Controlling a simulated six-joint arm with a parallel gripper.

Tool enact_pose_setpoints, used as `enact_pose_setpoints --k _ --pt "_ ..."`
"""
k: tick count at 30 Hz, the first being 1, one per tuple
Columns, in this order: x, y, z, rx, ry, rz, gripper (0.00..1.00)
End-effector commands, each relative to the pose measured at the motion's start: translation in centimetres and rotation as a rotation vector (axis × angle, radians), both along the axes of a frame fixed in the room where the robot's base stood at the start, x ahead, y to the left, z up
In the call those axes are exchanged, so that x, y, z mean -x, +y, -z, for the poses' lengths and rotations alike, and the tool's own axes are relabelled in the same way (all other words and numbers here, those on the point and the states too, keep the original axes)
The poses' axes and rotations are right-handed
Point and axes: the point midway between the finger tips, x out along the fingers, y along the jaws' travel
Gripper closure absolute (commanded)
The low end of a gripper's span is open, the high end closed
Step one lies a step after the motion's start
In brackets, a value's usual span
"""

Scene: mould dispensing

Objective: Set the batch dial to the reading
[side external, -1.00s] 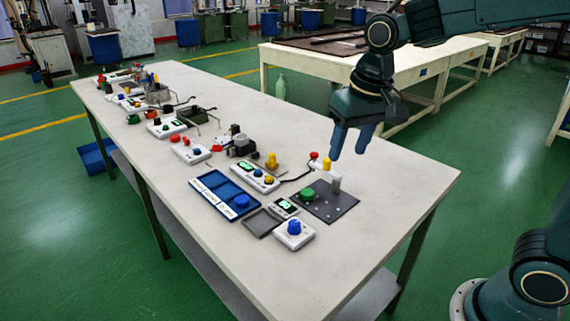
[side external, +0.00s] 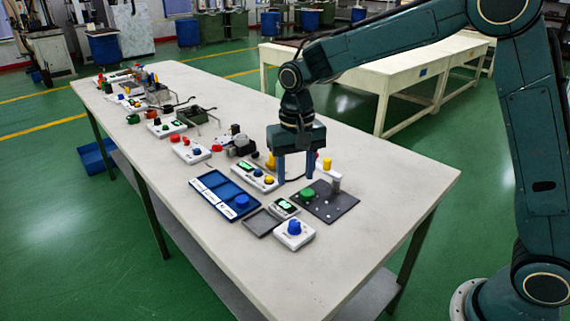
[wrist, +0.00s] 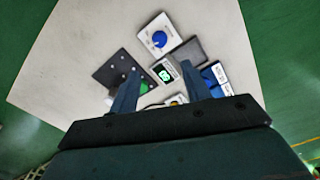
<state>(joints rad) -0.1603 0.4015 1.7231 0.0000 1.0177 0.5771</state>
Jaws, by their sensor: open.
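A blue dial (side external: 294,226) sits on a small white box near the front of the bench. It also shows in the wrist view (wrist: 159,39), beyond the fingertips. A small readout (side external: 286,206) with lit green digits stands just behind the dial box; it also shows in the wrist view (wrist: 164,73), between the fingers, its digits too small to read surely. My gripper (side external: 295,178) is open and empty, pointing down above the bench, behind the readout and the dial. It touches neither.
A dark plate (side external: 335,208) with a green button (side external: 308,194) and a post lies right of the readout. A grey tray (side external: 262,223) and a blue compartment tray (side external: 212,181) lie left. A white control box (side external: 245,173) is behind. The bench front is clear.

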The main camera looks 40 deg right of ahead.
Motion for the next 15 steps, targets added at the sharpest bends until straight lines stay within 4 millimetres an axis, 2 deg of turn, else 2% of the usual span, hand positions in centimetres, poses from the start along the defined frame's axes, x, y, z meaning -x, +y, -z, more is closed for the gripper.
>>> enact_pose_setpoints --k 8,15 --pt "0.0 0.0 1.3 0.000 0.002 0.000 0.52" --pt "0.1 0.0 4.2 0.001 0.004 0.000 0.52"
